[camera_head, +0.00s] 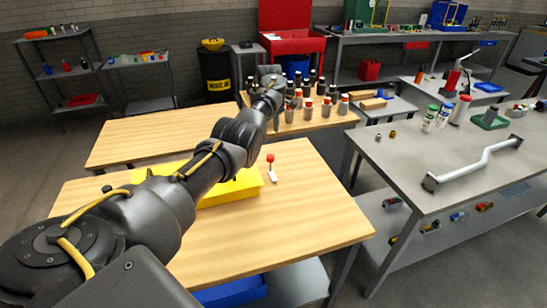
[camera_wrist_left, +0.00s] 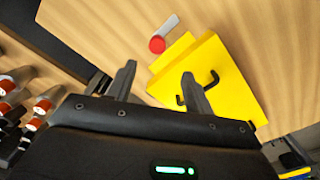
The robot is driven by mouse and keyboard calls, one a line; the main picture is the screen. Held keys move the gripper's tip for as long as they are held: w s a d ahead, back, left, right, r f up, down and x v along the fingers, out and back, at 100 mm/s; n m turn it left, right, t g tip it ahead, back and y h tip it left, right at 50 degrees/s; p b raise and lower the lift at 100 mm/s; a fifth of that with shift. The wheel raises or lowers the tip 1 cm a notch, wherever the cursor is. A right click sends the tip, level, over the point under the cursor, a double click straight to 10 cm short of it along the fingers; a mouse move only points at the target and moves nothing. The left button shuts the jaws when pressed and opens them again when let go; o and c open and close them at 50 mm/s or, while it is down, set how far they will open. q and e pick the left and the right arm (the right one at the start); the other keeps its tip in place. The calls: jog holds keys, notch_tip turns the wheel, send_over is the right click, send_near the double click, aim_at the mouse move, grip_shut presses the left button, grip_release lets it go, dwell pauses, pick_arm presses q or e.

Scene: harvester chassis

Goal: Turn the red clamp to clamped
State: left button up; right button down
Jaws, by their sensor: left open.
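The red clamp shows a round red knob (camera_head: 270,158) above a small pale base (camera_head: 273,176) on the wooden table, just right of a yellow block (camera_head: 240,188). In the left wrist view the red knob (camera_wrist_left: 157,44) and its pale bar (camera_wrist_left: 168,27) lie beyond the fingertips, beside the yellow block (camera_wrist_left: 228,80). My left gripper (camera_wrist_left: 156,76) is open and empty, apart from the clamp. In the head view my left gripper (camera_head: 285,97) reaches above and beyond the clamp, near the bottles. My right gripper is out of view.
Several dark bottles with red or white caps (camera_head: 308,106) stand on the far wooden table. A grey bench (camera_head: 400,155) with a silver bent bar (camera_head: 475,163) is at right. The wooden tabletop (camera_head: 320,215) right of the clamp is clear. A dark hook stands on the yellow block.

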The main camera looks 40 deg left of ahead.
aim_at(270, 156)
pick_arm(q)
jog(key=f, duration=1.1)
jog(key=shift+w+a+f, duration=0.15)
jog(key=shift+w+f, duration=0.1)
jog(key=shift+f, duration=0.1)
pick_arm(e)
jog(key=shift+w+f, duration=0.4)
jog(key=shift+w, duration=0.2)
pick_arm(q)
jog(key=shift+c, duration=0.4)
jog(key=c, duration=0.9)
